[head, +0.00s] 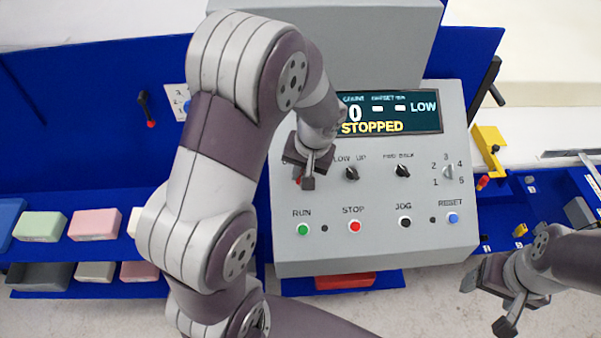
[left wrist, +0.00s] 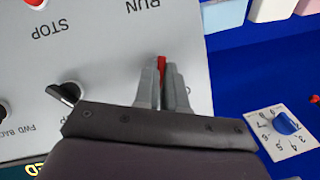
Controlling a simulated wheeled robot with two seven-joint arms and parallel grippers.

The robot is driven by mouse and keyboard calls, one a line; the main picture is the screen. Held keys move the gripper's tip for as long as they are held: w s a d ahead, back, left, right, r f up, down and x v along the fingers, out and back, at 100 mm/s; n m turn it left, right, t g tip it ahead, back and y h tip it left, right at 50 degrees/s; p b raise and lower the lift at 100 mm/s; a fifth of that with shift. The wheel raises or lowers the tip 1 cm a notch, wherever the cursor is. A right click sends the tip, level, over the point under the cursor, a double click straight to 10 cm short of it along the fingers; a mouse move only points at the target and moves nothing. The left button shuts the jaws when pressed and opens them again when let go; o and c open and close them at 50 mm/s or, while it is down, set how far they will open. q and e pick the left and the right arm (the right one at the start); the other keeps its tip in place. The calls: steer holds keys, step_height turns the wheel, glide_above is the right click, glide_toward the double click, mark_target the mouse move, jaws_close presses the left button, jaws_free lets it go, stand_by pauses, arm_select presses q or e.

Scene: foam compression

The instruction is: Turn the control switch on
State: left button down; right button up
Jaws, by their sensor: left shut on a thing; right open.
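The grey control panel (head: 380,250) has a dark display (head: 388,112) reading STOPPED and LOW. My left gripper (head: 308,180) is over the panel's left side and its two fingers (left wrist: 163,85) are shut on a slim red piece. That red piece, seemingly the control switch (left wrist: 161,63), shows between the fingertips in the left wrist view. The head view shows only a speck of red beside the gripper, and the switch's label and base are hidden. My right gripper (head: 495,300) is open and empty at the lower right, off the panel.
Two black knobs (head: 352,174) (head: 403,171) and a grey selector (head: 449,172) are right of my left gripper. Below are a green RUN button (head: 302,229), red STOP (head: 355,226), black JOG and blue RESET (head: 453,218). Coloured foam blocks (head: 94,224) sit on blue shelves at left.

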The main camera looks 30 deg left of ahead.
arm_select(q)
steer(key=shift+s+d+f+m+y+b, duration=0.15)
steer(key=shift+f+m+y+b, duration=0.15)
steer(key=shift+m, duration=0.45)
steer(key=shift+s+f+m+y+b, duration=0.15)
steer(key=shift+m+y+b, duration=0.2)
steer(key=shift+m, duration=0.4)
steer(key=c, duration=1.4)
jaws_free()
steer(key=shift+c, duration=0.2)
steer(key=shift+o, duration=1.2)
steer(key=shift+d, duration=0.15)
steer(key=shift+d+r, duration=0.1)
steer(key=shift+d, duration=0.05)
steer(key=shift+w, duration=0.15)
steer(key=shift+a+r, duration=0.1)
steer(key=shift+a, duration=0.1)
steer(key=shift+w+r, duration=0.1)
